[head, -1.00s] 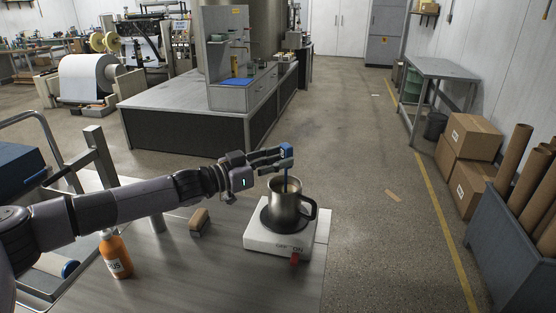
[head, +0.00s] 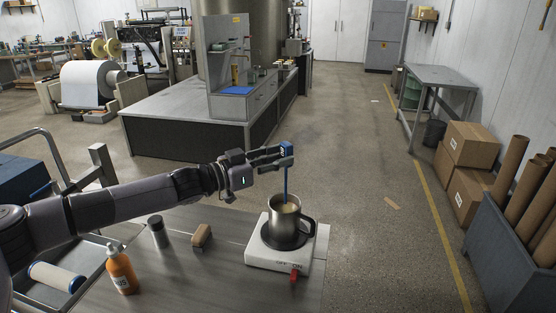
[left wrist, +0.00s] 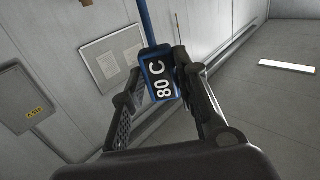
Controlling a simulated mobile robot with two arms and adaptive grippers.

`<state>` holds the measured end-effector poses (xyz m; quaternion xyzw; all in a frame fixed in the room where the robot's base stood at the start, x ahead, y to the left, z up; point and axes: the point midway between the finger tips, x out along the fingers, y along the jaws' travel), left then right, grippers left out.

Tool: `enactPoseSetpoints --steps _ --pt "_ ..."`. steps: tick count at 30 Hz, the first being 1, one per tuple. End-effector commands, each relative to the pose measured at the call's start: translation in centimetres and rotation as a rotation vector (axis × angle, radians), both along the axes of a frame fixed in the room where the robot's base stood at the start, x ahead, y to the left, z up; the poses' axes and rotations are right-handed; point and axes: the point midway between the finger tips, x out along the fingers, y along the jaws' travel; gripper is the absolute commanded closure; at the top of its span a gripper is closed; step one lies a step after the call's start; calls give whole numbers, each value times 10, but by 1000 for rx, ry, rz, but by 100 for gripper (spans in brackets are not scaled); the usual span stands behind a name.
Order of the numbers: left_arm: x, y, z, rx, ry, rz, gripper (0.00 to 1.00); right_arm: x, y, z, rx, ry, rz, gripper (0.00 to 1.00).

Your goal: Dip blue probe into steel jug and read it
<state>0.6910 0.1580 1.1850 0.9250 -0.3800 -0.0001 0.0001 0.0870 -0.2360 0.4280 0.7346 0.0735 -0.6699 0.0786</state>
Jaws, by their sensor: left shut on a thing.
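The steel jug (head: 283,228) stands upright on a white hot plate (head: 258,252), its dark handle to the right and pale tan liquid showing inside. My left gripper (head: 284,156) is shut on the head of the blue probe (head: 287,183) above the jug. The probe's stem points down, with its lower end at the jug's mouth; I cannot tell whether the tip touches the liquid. In the left wrist view the probe's dark display (left wrist: 161,80) sits between my fingers and reads "80 C". My right gripper is not in view.
An orange bottle (head: 121,271), a grey cylinder (head: 157,232) and a tan block (head: 201,236) stand on the metal table left of the hot plate. A red knob (head: 294,274) is on its front. A white roller (head: 57,276) lies at far left.

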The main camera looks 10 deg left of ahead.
Motion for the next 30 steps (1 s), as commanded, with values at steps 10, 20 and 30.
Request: enactPoseSetpoints --steps 10,20,30 --pt "0 0 29 0 -1 0 95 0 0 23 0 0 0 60" --pt "0 0 52 1 -1 0 95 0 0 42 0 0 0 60" --pt "0 0 69 0 0 0 95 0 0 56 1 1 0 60"
